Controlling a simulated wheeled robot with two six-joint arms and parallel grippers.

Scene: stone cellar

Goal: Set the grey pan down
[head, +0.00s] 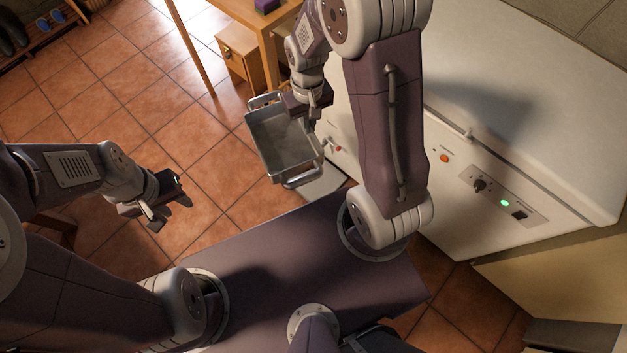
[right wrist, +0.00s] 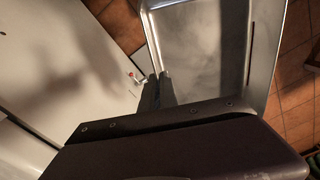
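The grey pan (head: 282,143) is a rectangular metal tray with a handle at each end. It is held up beside the white chest freezer, and looks empty and a little tilted in the head view. My right gripper (head: 318,108) is shut on the pan's side wall nearest the freezer. In the right wrist view the fingers (right wrist: 157,92) pinch that wall, and the pan's inside (right wrist: 205,50) fills the upper middle. My left gripper (head: 168,212) is open and empty over the tiled floor, to the left of the pan and apart from it.
The white chest freezer (head: 540,110) with a control panel (head: 497,196) takes up the right side, its top clear. A wooden table (head: 238,10) with a purple object (head: 266,5) and a small wooden cabinet (head: 238,52) stand behind. A shoe rack (head: 45,35) is far left.

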